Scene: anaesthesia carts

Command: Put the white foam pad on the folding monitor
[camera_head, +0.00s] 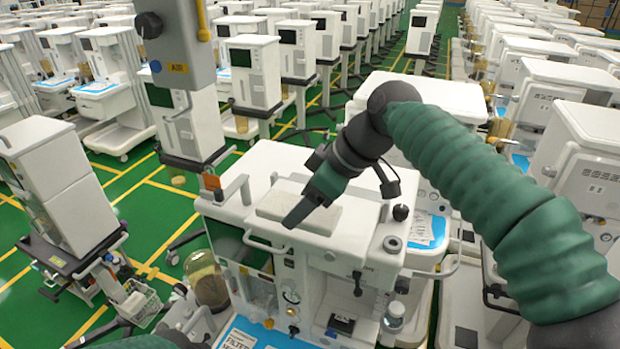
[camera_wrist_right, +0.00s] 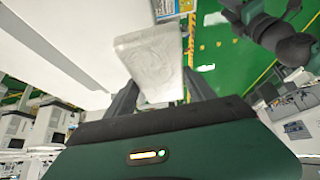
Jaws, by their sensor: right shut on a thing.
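The white foam pad (camera_head: 322,221) is a flat pale slab over the top of the near white cart. My right gripper (camera_head: 300,213) is shut on it from above. In the right wrist view the pad (camera_wrist_right: 150,62) sits between the two dark fingers. I cannot tell whether the pad touches the cart top. A white boxy unit with a dark screen (camera_head: 196,128) stands behind and left of the near cart; I cannot tell for sure that it is the folding monitor. A dark arm, probably my left, shows in the wrist view (camera_wrist_right: 275,38); its fingers are unclear.
The near cart (camera_head: 380,262) carries a glass canister (camera_head: 207,280), knobs, hoses and a blue-edged tray of papers. A grey hanging column (camera_head: 183,45) comes down at the upper left. Many similar carts fill the room. Green floor (camera_head: 150,215) is open at left.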

